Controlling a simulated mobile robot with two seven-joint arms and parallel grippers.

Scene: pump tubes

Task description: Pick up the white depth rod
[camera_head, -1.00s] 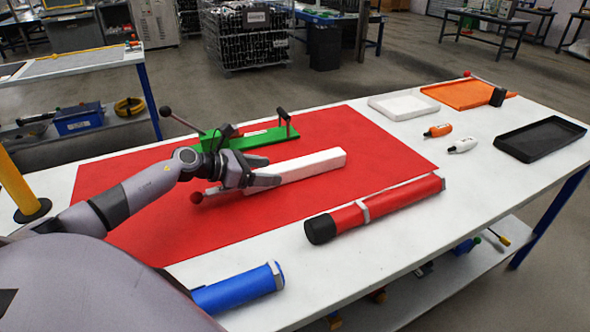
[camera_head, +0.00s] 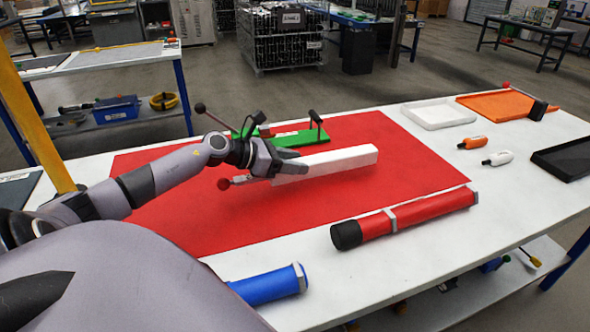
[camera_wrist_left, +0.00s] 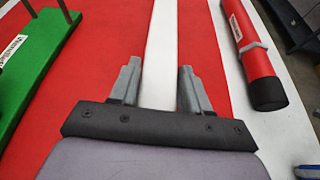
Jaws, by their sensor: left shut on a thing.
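The white depth rod (camera_head: 338,162) is a long white bar at the middle of the red mat (camera_head: 400,200). My left gripper (camera_head: 277,166) is shut on the rod near its left end. In the left wrist view the rod (camera_wrist_left: 160,50) runs away between the two fingers of the gripper (camera_wrist_left: 156,85). The rod lies at mat level or very slightly above it; I cannot tell which. A red ball (camera_head: 223,184) on a short stem shows just left of the gripper. My right gripper is not in view.
A green fixture (camera_head: 300,138) with a black-knobbed lever stands behind the rod. A red tube (camera_head: 420,215) with a black cap and a blue tube (camera_head: 268,285) lie in front. White (camera_head: 440,115), orange (camera_head: 500,106) and black (camera_head: 570,160) trays and two small bottles stand at right.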

